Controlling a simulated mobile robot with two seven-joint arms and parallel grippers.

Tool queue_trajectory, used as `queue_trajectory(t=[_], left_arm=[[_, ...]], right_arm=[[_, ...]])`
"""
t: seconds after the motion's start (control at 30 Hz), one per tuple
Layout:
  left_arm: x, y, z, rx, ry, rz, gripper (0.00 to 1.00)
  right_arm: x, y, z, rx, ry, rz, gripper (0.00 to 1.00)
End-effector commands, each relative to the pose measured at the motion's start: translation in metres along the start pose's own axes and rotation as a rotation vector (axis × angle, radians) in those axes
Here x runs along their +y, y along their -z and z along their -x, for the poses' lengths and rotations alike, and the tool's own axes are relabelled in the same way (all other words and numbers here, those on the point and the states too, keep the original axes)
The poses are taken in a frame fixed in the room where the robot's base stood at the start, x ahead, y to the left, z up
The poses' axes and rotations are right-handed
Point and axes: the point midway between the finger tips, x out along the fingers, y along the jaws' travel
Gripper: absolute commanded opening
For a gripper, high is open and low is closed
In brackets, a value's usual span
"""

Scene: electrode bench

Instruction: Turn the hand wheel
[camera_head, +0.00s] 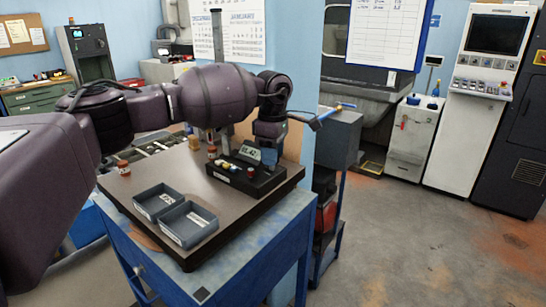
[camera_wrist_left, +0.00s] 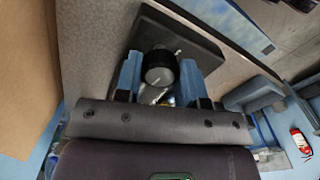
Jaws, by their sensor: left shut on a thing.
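In the left wrist view, the hand wheel (camera_wrist_left: 160,66) is a dark round knob with a pale face. It stands between the two blue fingers of my left gripper (camera_wrist_left: 160,75), which is shut on it. In the head view my left gripper (camera_head: 268,150) points down at the right end of a black instrument box (camera_head: 238,179) with a small tilted display (camera_head: 250,153). The wheel itself is hidden or too small to tell there. The dark box also shows behind the wheel in the left wrist view (camera_wrist_left: 190,36). My right gripper is not in view.
The box stands on a brown-topped blue bench (camera_head: 232,232). Two grey trays (camera_head: 157,199) lie in front of it. A red-topped jar (camera_head: 123,168) stands at the left edge.

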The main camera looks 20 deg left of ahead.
Motion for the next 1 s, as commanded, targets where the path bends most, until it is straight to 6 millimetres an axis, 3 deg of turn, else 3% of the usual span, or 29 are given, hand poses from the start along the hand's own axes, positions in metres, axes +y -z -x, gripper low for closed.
queue_trajectory(t=[0.6, 1.0], left_arm=[[0.000, 0.001, -0.003, 0.009, 0.002, -0.577, 0.13], [0.000, 0.001, -0.002, 0.014, 0.001, -0.838, 0.13]], right_arm=[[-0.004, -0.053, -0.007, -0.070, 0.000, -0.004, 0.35], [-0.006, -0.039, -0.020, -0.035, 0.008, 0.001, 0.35]])
